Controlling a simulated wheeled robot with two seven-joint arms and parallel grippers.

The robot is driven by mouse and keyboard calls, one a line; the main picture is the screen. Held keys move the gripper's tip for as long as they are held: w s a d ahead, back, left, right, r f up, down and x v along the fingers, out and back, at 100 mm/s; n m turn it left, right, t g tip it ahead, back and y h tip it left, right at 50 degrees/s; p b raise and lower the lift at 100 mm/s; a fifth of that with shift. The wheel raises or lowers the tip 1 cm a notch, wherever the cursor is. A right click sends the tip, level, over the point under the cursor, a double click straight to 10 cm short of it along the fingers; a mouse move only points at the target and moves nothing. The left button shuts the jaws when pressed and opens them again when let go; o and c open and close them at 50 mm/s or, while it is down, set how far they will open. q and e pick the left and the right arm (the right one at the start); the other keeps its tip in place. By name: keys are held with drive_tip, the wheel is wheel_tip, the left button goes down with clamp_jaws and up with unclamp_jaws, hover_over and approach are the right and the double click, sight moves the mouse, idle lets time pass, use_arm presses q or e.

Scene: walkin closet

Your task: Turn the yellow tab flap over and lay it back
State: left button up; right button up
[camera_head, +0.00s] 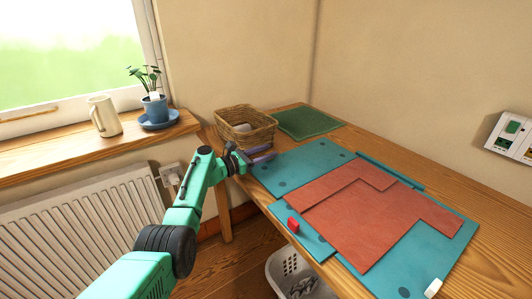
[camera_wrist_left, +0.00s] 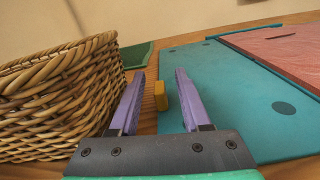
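The yellow tab (camera_wrist_left: 160,96) is a small upright block at the edge of a teal flap (camera_wrist_left: 215,85); I cannot make it out in the head view. The teal flap (camera_head: 305,160) lies flat on the table at the back left, beside the red panel (camera_head: 375,215). My left gripper (camera_head: 262,155) is low at the table's left edge by this flap. Its purple fingers (camera_wrist_left: 159,78) are open, one on each side of the tab in the picture; I see gaps on both sides. My right gripper is not in view.
A wicker basket (camera_head: 246,127) stands close to the left gripper, by a green mat (camera_head: 308,122). A smaller flap with a red tab (camera_head: 293,225) and a white tab (camera_head: 433,287) are nearer the front. A white bin (camera_head: 283,270) is below the table edge.

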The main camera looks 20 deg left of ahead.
use_arm(q)
drive_tip(key=shift+s+a+r+p, duration=0.1)
drive_tip(key=shift+s+a+p, duration=0.2)
drive_tip(key=shift+p, duration=0.2)
drive_tip(key=p+v, duration=0.2)
drive_tip(key=v, duration=0.2)
drive_tip(key=shift+s+a+p, duration=0.1)
drive_tip(key=shift+s+p, duration=0.1)
drive_tip(key=shift+p, duration=0.15)
drive_tip(key=v, duration=0.9)
drive_tip(key=shift+p, duration=0.45)
drive_tip(key=shift+s+a, duration=0.15)
